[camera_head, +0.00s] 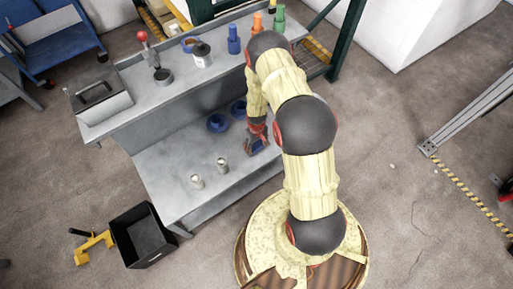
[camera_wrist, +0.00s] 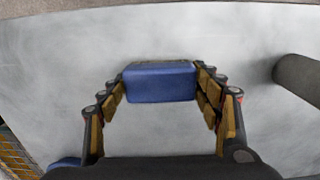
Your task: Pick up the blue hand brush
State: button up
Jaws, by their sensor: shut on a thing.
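The blue hand brush (camera_wrist: 160,82) shows in the wrist view as a blue block between the two fingers of my gripper (camera_wrist: 160,84). The fingers touch it at its left and right ends, and my gripper is shut on it. In the head view my gripper (camera_head: 257,140) is over the lower grey shelf (camera_head: 170,170), with a small part of the blue brush (camera_head: 256,147) showing below it. My arm hides some of the shelf behind it. I cannot tell whether the brush touches the shelf.
Two blue round items (camera_head: 217,123) lie on the lower shelf behind my gripper, and two small cylinders (camera_head: 197,181) stand left of it. The upper worktop (camera_head: 135,75) holds bottles and a metal box. A black bin (camera_head: 141,236) stands on the floor.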

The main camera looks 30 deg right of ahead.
aim_at(256, 145)
jog(key=c, duration=0.5)
jog(key=shift+r+p, duration=0.35)
jog(key=shift+r, duration=0.3)
notch_tip(256, 145, up, 2)
jog(key=shift+r+p, duration=0.25)
jog(key=shift+p, duration=0.4)
jog(key=shift+s+a+r+p, duration=1.15)
jog(key=shift+s+a+r, duration=1.2)
jog(key=shift+a, duration=0.25)
jog(key=shift+s+a+r+p, duration=1.15)
jog(key=shift+s+a+r, duration=1.1)
jog(key=shift+s+a, duration=0.25)
jog(key=shift+w, duration=0.1)
